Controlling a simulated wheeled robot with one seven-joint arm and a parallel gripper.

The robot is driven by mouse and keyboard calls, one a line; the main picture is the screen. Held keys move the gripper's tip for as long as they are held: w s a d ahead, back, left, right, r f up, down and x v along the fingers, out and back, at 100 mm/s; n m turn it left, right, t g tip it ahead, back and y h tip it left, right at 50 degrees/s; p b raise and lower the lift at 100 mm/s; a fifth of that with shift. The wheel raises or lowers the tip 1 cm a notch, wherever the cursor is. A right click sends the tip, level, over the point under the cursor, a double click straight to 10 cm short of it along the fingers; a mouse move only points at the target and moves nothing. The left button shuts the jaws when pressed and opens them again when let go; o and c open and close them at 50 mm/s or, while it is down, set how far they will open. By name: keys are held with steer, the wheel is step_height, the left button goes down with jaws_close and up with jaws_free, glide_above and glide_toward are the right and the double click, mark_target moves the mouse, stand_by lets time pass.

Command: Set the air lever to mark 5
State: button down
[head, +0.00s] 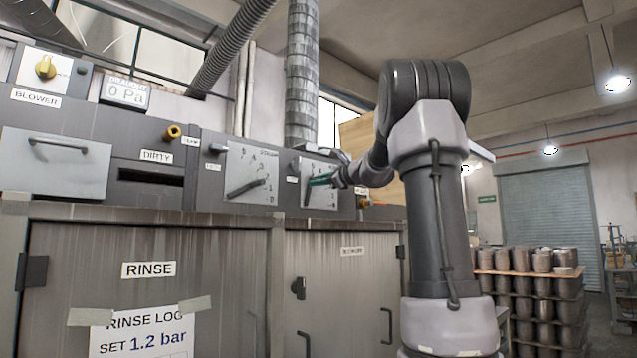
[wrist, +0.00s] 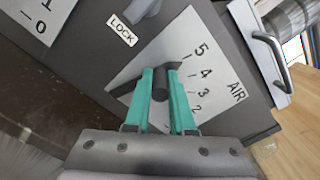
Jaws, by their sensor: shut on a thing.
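The air lever's pale plate (wrist: 212,88) carries the word AIR and marks, with 5, 4, 3 and 2 readable in the wrist view. The dark air lever (wrist: 161,74) stands between the two green fingers of my gripper (wrist: 161,98), which is shut on it. A dark end of the lever shows just beyond the fingers, near marks 5 and 4; its exact mark is hard to tell. The fingers cover part of the plate and lower marks. In the head view, my gripper (head: 323,180) is at the right-hand lever plate (head: 327,200).
A second lever plate (head: 245,160) with a dark lever is to the left. A LOCK label (wrist: 121,30) and a grey knob (wrist: 142,9) sit beside the air plate. A metal handle (wrist: 275,55) stands out on the other side. Stacked pots (head: 540,300) stand at right.

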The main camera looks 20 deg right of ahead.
steer(key=c, duration=0.8)
jaws_free()
steer(key=shift+a, duration=0.1)
steer(key=shift+o, duration=0.2)
steer(key=v, duration=1)
steer(key=shift+s, duration=0.4)
